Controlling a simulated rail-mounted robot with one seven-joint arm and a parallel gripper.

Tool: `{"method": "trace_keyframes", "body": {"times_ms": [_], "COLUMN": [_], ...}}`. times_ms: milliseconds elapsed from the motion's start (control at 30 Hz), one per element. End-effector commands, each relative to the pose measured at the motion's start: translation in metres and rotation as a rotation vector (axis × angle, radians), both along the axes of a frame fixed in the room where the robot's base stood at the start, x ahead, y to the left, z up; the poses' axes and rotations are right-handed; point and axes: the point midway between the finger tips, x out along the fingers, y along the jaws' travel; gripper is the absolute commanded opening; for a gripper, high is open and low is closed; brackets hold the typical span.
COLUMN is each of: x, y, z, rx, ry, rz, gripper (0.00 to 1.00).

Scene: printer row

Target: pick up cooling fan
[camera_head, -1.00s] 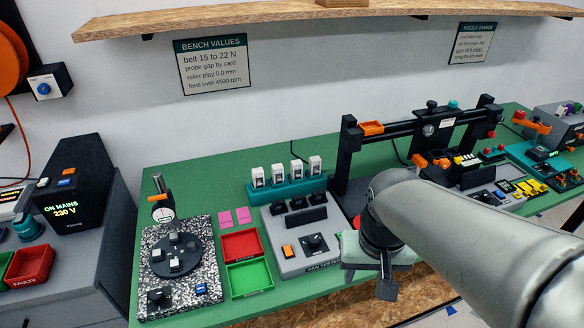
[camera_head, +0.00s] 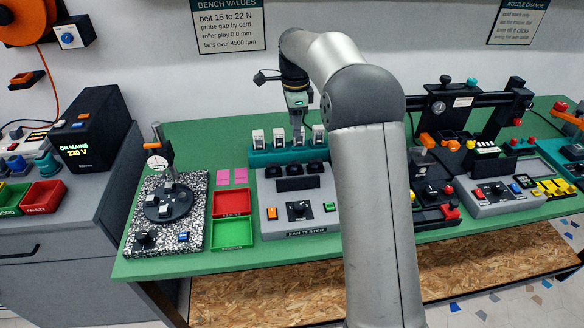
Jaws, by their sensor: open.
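Several small white-and-dark pieces, which look like the cooling fans, stand upright in a row in a teal rack (camera_head: 270,157) on the green bench. The leftmost fan (camera_head: 257,139) and the second fan (camera_head: 279,138) are clear of my gripper. The rightmost fan (camera_head: 318,135) stands just right of it. My gripper (camera_head: 298,126) is open and points down at the third fan, which it partly covers. I cannot tell whether the fingers are around that fan or just above it.
The grey fan tester (camera_head: 265,199) stands in front of the rack. A red tray (camera_head: 232,214) and a green tray (camera_head: 232,246) lie left of it, beside a speckled slab (camera_head: 141,211) with a dark disc. My arm hides bench right of the tester. A black gantry (camera_head: 465,104) stands further right.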

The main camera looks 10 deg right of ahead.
Motion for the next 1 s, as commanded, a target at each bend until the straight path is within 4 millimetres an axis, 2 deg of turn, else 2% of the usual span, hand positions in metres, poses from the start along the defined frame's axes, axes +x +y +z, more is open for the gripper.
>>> {"method": "trace_keyframes", "body": {"times_ms": [200, 400, 667, 900, 1000], "x": [-0.001, 0.000, 0.001, 0.005, 0.005], "y": [0.000, 0.000, 0.000, -0.001, -0.001], "z": [-0.049, -0.083, -0.102, -0.137, -0.145], "rx": [0.001, 0.001, 0.000, 0.001, 0.000], "ry": [0.006, 0.003, 0.002, 0.003, 0.002], "rz": [0.003, 0.001, 0.003, 0.002, 0.003], "gripper": [0.44, 0.44, 0.44, 0.44, 0.44]}}
